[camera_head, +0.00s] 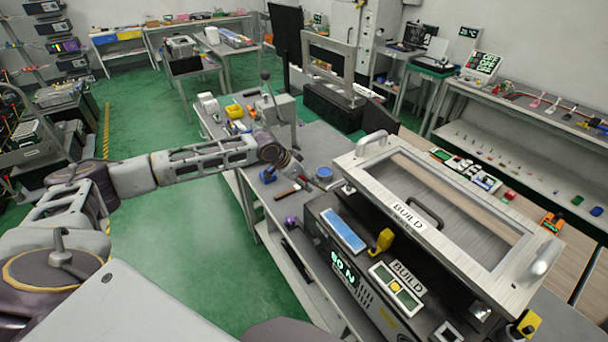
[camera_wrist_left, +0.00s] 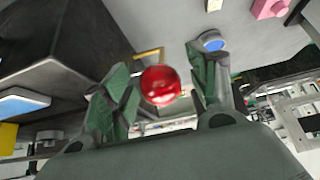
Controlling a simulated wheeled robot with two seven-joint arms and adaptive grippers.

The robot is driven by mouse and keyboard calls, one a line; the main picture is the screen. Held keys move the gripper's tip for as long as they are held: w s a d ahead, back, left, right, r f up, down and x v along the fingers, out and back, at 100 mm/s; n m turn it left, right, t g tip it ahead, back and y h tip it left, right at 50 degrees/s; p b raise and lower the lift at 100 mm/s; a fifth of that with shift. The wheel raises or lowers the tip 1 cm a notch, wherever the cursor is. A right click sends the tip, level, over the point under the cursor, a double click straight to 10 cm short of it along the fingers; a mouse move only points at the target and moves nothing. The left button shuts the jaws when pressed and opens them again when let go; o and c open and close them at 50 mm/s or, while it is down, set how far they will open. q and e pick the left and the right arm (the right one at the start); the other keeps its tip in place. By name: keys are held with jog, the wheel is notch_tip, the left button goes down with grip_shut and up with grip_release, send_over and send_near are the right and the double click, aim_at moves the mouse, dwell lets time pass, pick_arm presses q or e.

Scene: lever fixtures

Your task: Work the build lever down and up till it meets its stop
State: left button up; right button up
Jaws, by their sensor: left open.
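The BUILD machine (camera_head: 395,290) stands at the right of the head view, with BUILD labels, a blue pad (camera_head: 343,231) and a green display. My left gripper (camera_head: 296,172) is beyond the machine's left end, above the bench; it is small there. In the left wrist view my left gripper (camera_wrist_left: 157,62) is open, and a red ball knob (camera_wrist_left: 160,86) shows between its fingers. Whether the fingers touch it is unclear. The knob's shaft is hidden, so I cannot tell from the picture that it is the build lever. My right gripper is not in view.
A white frame (camera_head: 372,189) with grey handles covers the machine's top. A grey box (camera_head: 281,108) with an upright lever (camera_head: 266,87) stands farther along the bench. A blue round part (camera_head: 324,173) and small tools lie near my gripper. Green floor (camera_head: 190,220) is open at left.

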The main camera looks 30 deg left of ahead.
pick_arm(q)
jog(key=shift+r, duration=0.1)
jog(key=shift+v, duration=2.95)
jog(key=v, duration=1.2)
jog(key=shift+s+a, duration=0.1)
